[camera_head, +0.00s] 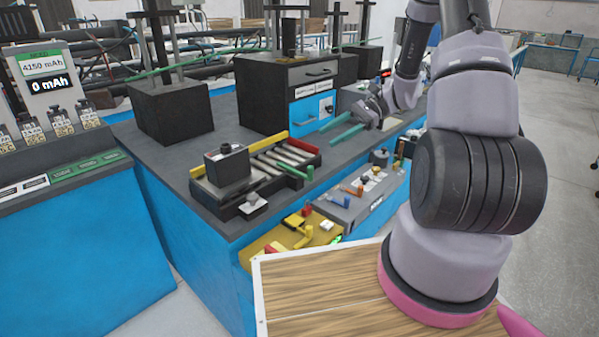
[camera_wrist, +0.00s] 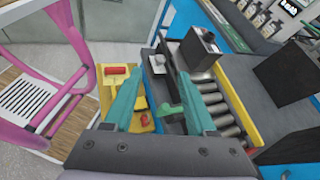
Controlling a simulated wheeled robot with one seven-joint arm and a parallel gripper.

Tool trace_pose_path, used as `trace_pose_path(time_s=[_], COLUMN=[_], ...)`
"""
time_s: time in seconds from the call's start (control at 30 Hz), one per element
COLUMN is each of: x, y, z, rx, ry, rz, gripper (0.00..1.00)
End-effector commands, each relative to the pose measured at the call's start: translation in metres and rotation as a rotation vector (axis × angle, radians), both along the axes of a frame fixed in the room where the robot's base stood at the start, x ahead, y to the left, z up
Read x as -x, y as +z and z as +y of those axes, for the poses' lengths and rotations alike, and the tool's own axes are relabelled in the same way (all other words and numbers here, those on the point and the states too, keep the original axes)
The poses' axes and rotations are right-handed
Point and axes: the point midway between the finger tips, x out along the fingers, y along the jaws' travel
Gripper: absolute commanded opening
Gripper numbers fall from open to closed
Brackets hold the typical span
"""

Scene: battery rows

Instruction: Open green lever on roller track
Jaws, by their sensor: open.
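The roller track (camera_head: 283,162) lies on the dark bench top, with several metal rollers, a yellow side rail and a red end piece. The small green lever (camera_head: 310,173) stands at its near right corner. In the wrist view the green lever (camera_wrist: 172,112) shows between my fingers in the picture, partly hidden by the right one. A black block (camera_head: 227,165) sits at the track's left end; it also shows in the wrist view (camera_wrist: 199,48). My gripper (camera_head: 326,136) has teal fingers, open and empty, above the bench to the right of the track, apart from the lever.
A yellow box (camera_head: 290,236) and a grey box (camera_head: 362,200) with small coloured levers sit along the bench's front side. Black blocks with posts (camera_head: 171,112) and a drawer cabinet (camera_head: 300,75) stand behind the track. A counter with a mAh display (camera_head: 48,85) is at left.

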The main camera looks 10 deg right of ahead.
Motion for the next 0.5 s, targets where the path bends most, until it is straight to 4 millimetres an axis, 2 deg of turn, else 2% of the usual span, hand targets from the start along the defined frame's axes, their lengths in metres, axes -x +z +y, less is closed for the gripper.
trace_pose_path(time_s=[0.03,0.3,0.5], x=[-0.004,-0.024,-0.03], y=[-0.017,-0.092,-0.13], z=[-0.004,-0.018,-0.026], rx=[-0.046,-0.284,-0.392], ry=[-0.035,-0.231,-0.336], rz=[0.042,0.204,0.269], gripper=[0.57,0.57,0.57])
